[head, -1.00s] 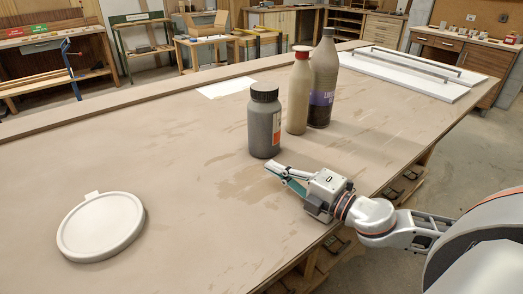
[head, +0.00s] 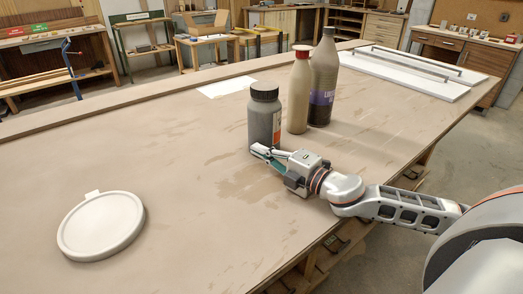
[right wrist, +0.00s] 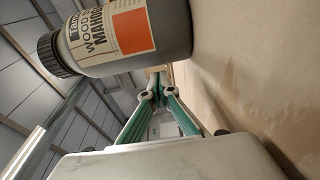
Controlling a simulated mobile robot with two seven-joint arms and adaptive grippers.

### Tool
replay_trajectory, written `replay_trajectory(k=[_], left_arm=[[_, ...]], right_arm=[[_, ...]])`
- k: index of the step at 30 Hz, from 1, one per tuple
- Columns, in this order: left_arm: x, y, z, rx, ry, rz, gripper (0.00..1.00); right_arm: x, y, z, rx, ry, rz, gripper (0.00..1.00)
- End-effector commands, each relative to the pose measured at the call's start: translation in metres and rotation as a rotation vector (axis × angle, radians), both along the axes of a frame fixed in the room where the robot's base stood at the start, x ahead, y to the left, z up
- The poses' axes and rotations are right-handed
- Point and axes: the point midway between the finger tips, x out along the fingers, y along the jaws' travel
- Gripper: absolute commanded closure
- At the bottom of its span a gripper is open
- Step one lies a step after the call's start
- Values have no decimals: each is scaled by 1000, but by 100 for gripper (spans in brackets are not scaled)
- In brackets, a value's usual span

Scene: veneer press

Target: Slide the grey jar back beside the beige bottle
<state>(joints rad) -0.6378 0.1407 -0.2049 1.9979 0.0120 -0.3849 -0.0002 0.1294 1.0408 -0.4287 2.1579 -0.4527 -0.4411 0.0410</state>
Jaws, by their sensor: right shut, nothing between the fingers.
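The grey jar (head: 262,128), with a black cap and an orange-and-white label, stands upright on the bench top. The beige bottle (head: 299,100), with a red cap, stands behind it to the right, with a narrow gap between them in the picture. My right gripper (head: 257,149) is shut and empty, low at the near side of the jar, and hides part of its base. In the right wrist view, the jar (right wrist: 172,30) lies sideways across the top, close to the shut green fingers (right wrist: 157,88). I cannot tell whether they touch it. My left gripper is not in view.
A dark bottle with a purple label (head: 322,85) stands right behind the beige bottle. A white sheet (head: 225,88) lies behind the jar. A round white lid (head: 100,228) lies at front left. White panels with bars (head: 405,75) lie at the far right. The bench's left middle is clear.

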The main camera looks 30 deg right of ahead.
Motion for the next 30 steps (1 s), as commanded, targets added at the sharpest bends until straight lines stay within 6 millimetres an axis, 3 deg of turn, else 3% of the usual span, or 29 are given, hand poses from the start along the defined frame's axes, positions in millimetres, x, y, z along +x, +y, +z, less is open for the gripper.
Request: replay_trajectory(k=[14, 22, 30], left_arm=[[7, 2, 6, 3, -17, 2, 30], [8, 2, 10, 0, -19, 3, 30], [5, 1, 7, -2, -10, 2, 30]], right_arm=[[4, -7, 1, 0, -1, 0, 100], [26, -41, 2, 0, -2, -4, 100], [31, -47, 1, 0, -1, 0, 100]])
